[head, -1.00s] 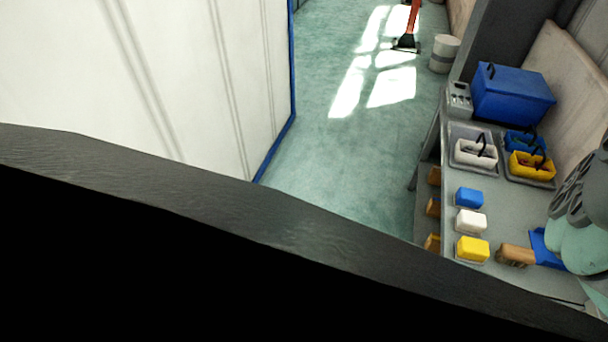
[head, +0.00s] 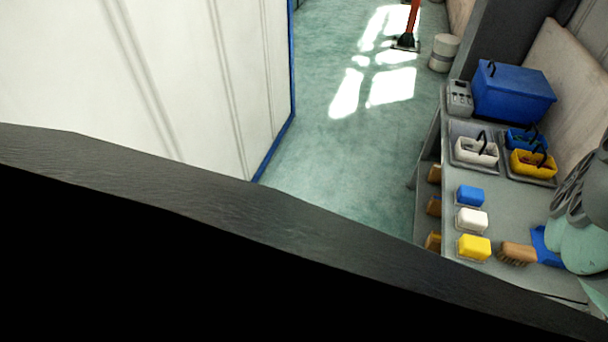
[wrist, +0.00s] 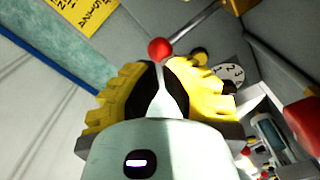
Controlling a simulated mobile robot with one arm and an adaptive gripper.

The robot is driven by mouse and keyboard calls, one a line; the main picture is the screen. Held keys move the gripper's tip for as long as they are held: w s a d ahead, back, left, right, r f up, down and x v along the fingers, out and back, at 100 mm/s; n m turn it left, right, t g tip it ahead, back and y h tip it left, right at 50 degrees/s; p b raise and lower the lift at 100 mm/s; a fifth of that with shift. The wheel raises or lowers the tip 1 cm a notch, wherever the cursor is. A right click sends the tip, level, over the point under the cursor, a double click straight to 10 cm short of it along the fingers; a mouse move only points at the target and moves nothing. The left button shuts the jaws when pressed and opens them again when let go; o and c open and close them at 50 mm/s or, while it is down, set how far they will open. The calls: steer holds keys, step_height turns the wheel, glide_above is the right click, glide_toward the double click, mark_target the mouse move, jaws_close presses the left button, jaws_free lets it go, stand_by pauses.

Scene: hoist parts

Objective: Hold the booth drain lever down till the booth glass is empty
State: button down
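In the wrist view a lever with a red ball knob (wrist: 160,50) and a thin metal rod reaches down from the upper right. It lies just beyond my gripper (wrist: 162,82), whose yellow ribbed fingers with dark pads stand on both sides of a pale pointed shape. Whether the fingers touch the knob, or how far apart their tips are, I cannot tell. I cannot tell whether this is the booth drain lever. I cannot make out the booth glass in either view. My gripper is not visible in the head view.
A grey bench (head: 507,217) at the right carries a blue box (head: 513,93), a white basket (head: 476,151), a yellow basket (head: 533,163), coloured blocks and a brush (head: 518,252). The green floor (head: 340,150) is largely clear. A round numbered plate (wrist: 229,74) is near the lever.

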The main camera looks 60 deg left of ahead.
steer(key=shift+f, duration=0.2)
stand_by(0.6)
steer(key=shift+f+b, duration=0.4)
steer(key=shift+b, duration=0.2)
steer(key=shift+f+b, duration=0.9)
steer(key=shift+b, duration=0.05)
steer(key=shift+f, duration=0.1)
steer(key=shift+r+p, duration=2.9)
steer(key=shift+r, duration=0.75)
steer(key=s+a+r+p, duration=0.3)
steer(key=s+a+p, duration=0.3)
steer(key=a+p, duration=0.1)
steer(key=shift+a, duration=0.45)
